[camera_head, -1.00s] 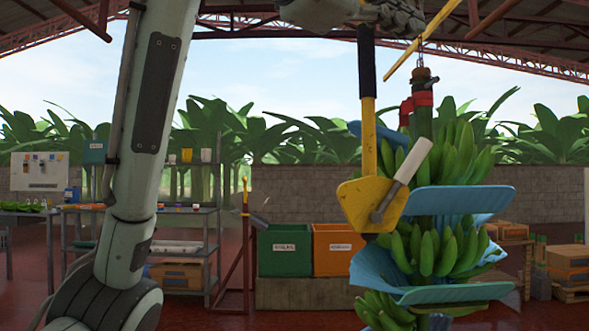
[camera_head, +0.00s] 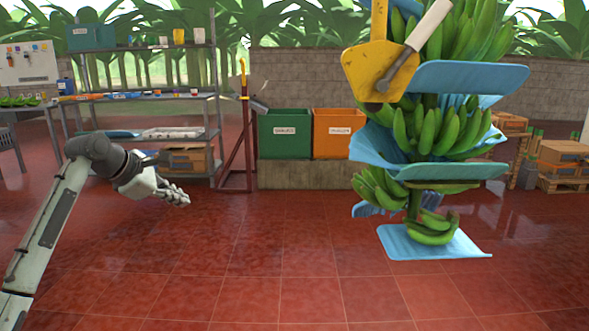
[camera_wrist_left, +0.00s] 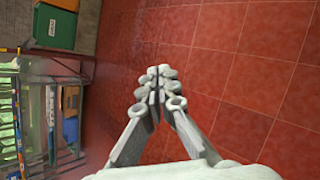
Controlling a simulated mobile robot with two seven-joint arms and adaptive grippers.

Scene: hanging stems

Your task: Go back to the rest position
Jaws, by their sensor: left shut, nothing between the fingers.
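My left gripper (camera_head: 176,196) is at the left of the head view, low over the red floor and in front of the shelf rack. Its fingers are together and empty. In the left wrist view the shut fingertips (camera_wrist_left: 156,75) point over bare tiles. My right gripper is not in view. A hanging stem of green bananas (camera_head: 440,128) with blue sheets (camera_head: 470,76) between its hands is at the right, well apart from my left gripper. A yellow tool (camera_head: 380,66) with a pale handle shows in front of the stem; its upper part is cut off.
A green bin (camera_head: 285,134) and an orange bin (camera_head: 335,128) stand by the low wall at the centre back. The metal shelf rack (camera_head: 216,120) is behind my left arm. Boxes on a pallet (camera_head: 563,160) are at the right. The middle floor is clear.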

